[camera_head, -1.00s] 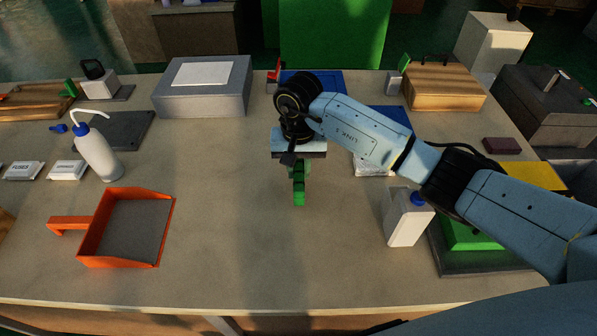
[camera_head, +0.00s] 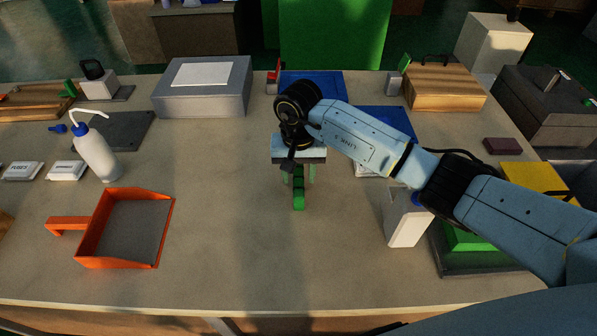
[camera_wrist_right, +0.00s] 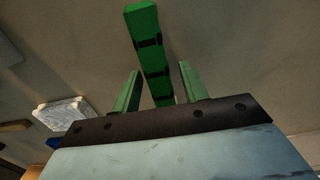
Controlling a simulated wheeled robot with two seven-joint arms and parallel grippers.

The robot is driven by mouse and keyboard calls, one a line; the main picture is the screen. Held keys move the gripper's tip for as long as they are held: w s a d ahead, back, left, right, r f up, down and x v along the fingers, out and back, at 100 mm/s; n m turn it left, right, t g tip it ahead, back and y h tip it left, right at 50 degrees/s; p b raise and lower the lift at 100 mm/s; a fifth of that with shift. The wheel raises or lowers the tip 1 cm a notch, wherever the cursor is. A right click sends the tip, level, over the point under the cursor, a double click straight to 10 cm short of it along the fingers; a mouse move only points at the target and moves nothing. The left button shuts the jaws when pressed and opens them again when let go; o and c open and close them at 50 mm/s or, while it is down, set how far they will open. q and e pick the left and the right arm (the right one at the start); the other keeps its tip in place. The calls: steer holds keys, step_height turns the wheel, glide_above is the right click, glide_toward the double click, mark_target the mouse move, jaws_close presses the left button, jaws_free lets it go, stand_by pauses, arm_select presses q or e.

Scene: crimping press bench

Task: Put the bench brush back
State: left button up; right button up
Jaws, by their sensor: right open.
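A narrow green bar with dark bands, seemingly the bench brush (camera_head: 299,200), is at the middle of the bench in the head view. It also shows in the right wrist view (camera_wrist_right: 150,48), running out between my fingers. No bristles can be made out, and its far part is hidden by my gripper. My right gripper (camera_head: 297,180) is over the bar, pointing down. Its two green fingers stand apart on either side of the bar, with gaps to it in the right wrist view (camera_wrist_right: 160,68). My left gripper is not in view.
An orange dustpan (camera_head: 102,263) lies at the left, near a white wash bottle (camera_head: 96,155). A white bottle (camera_head: 403,224) stands at the right, under my right arm. A grey box (camera_head: 205,103) and blue mats (camera_head: 330,82) are at the back. The front middle is clear.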

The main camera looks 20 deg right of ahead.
steer(key=shift+r, duration=0.1)
step_height(320, 180, up, 4)
steer(key=shift+w+r+p, duration=0.1)
steer(key=shift+r+p, duration=0.1)
steer(key=shift+p, duration=0.3)
arm_select(q)
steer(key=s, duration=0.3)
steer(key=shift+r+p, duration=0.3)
steer(key=shift+p, duration=0.05)
arm_select(e)
step_height(320, 180, up, 8)
steer(key=shift+f, duration=0.15)
